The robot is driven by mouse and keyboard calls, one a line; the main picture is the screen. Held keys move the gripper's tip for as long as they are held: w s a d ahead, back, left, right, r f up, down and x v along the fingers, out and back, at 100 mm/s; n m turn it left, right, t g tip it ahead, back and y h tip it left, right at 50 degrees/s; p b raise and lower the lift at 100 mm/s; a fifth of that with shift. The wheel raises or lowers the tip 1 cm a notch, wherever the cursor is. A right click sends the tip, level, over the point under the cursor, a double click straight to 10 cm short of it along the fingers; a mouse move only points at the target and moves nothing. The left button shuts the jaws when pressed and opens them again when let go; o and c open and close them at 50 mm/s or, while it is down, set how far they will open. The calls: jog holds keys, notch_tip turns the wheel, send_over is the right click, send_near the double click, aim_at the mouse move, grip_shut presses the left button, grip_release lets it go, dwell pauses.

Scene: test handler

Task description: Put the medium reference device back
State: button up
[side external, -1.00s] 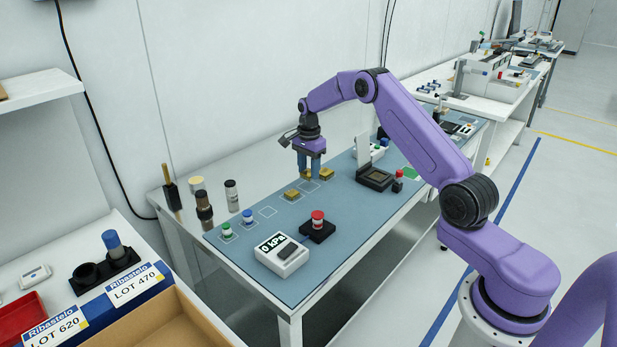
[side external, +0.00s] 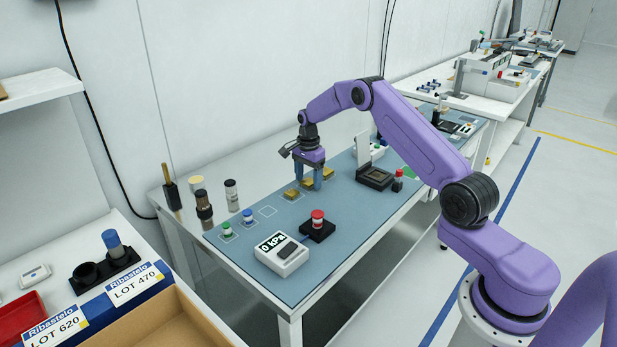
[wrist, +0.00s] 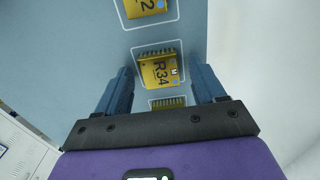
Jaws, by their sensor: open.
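The medium reference device (wrist: 158,72) is a gold block marked R34 and M, lying inside a white outlined square on the blue mat. My gripper (wrist: 163,77) is low over it, one blue finger on each side, with gaps visible between fingers and block. In the side view my gripper (side external: 308,182) points down at the middle of a row of gold blocks. One gold block (side external: 291,194) lies to its left and another (side external: 327,172) to its right. The wrist view shows one neighbour (wrist: 145,7) above and part of another (wrist: 167,102) below, mostly hidden by my gripper.
An empty outlined square (side external: 267,211) lies left of the row, then blue-topped (side external: 247,215) and green-topped (side external: 227,229) pieces. A red button (side external: 318,218) and a 0 kPa gauge (side external: 283,253) stand in front. A black socket (side external: 374,178) with raised lid stands right.

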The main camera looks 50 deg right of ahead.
aim_at(308, 181)
jog(key=shift+r, duration=0.1)
notch_tip(308, 181, up, 12)
jog(key=s+a+r+n, duration=0.4)
jog(key=s+a+n, duration=0.3)
jog(key=a, duration=0.5)
jog(key=s+a+r+n, duration=0.3)
jog(key=s+a+n, duration=0.45)
jog(key=a, duration=0.35)
jog(key=s+a+n, duration=0.2)
jog(key=s+n, duration=0.2)
jog(key=s, duration=0.5)
jog(key=s+a+n, duration=0.2)
jog(key=s+n, duration=0.2)
jog(key=s, duration=0.5)
jog(key=s+d+f+n, duration=0.2)
jog(key=s+d+n, duration=0.2)
jog(key=s+n, duration=0.4)
jog(key=s, duration=0.4)
jog(key=shift+s, duration=0.35)
jog(key=shift+d+r, duration=0.1)
